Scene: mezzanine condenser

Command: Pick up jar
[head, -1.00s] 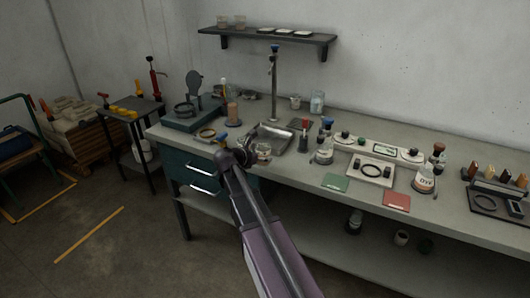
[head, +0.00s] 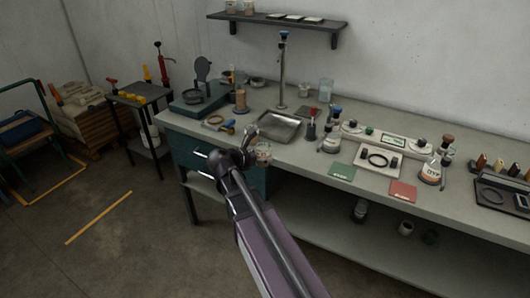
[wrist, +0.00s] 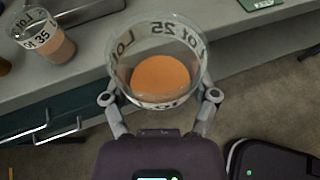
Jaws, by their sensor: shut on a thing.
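A clear glass jar (wrist: 160,75) with orange contents and a printed "Lot 25" label fills the middle of the wrist view. My gripper (wrist: 160,96) is shut on it, with one finger on each side of its body. In the head view, the jar (head: 264,152) shows just right of my gripper (head: 252,152), at the front edge of the bench and near the metal tray (head: 291,128). The jar appears upright and held clear of the bench top. My arm hides part of the area below.
A second glass jar (wrist: 45,40) labelled "Lot 35" stands on the bench at left in the wrist view. Green (head: 342,172) and red (head: 403,190) cards lie on the bench (head: 318,155). Teal drawers (head: 190,155) with protruding handles lie below the bench edge.

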